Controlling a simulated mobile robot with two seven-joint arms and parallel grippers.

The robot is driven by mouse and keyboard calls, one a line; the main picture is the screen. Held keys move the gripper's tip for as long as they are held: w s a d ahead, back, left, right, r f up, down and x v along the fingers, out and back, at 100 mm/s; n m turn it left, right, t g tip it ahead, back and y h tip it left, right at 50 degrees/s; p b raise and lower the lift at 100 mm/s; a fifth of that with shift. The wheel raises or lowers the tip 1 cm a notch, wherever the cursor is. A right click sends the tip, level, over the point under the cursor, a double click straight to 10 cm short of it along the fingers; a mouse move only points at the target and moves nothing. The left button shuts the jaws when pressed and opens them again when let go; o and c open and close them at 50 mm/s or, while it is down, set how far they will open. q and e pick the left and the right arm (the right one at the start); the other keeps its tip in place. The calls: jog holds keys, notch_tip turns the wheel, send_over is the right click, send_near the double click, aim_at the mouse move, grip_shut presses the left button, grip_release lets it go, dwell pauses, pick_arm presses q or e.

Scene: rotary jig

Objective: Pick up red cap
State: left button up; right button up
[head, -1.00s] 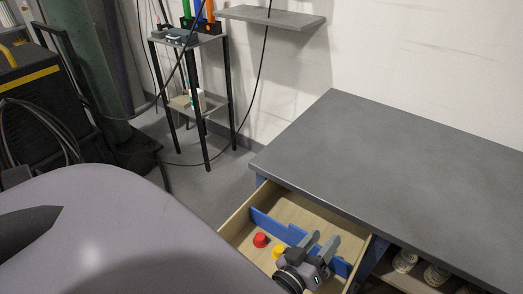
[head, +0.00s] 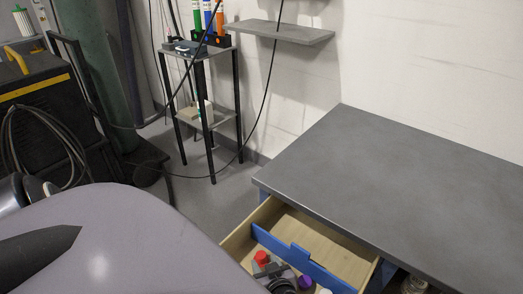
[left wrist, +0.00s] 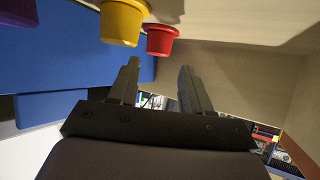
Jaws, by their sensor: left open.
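The red cap (head: 262,257) stands in the front compartment of the open drawer, near its left end. In the left wrist view the red cap (left wrist: 161,40) shows beyond my fingertips, beside a yellow cap (left wrist: 122,22). My left gripper (head: 269,269) is at the drawer, close to the red cap in the head view. In the left wrist view the left gripper (left wrist: 157,72) is open, with nothing between its fingers. The yellow cap is not clearly visible in the head view. A purple cap (head: 305,282) shows right of the gripper. My right gripper is not in view.
A blue divider (head: 322,274) runs along the drawer (head: 236,243); the compartment behind it looks empty. The grey worktop (head: 420,190) above is bare and its edge overhangs the drawer's back. A black-legged stand (head: 212,130) is farther back.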

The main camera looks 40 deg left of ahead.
aim_at(261, 254)
pick_arm(q)
jog(key=x, duration=0.4)
jog(key=shift+w+a+f+b, duration=0.1)
jog(key=shift+w+f+b, duration=0.15)
jog(key=shift+b, duration=0.15)
jog(key=c, duration=0.8)
jog(key=shift+r, duration=0.15)
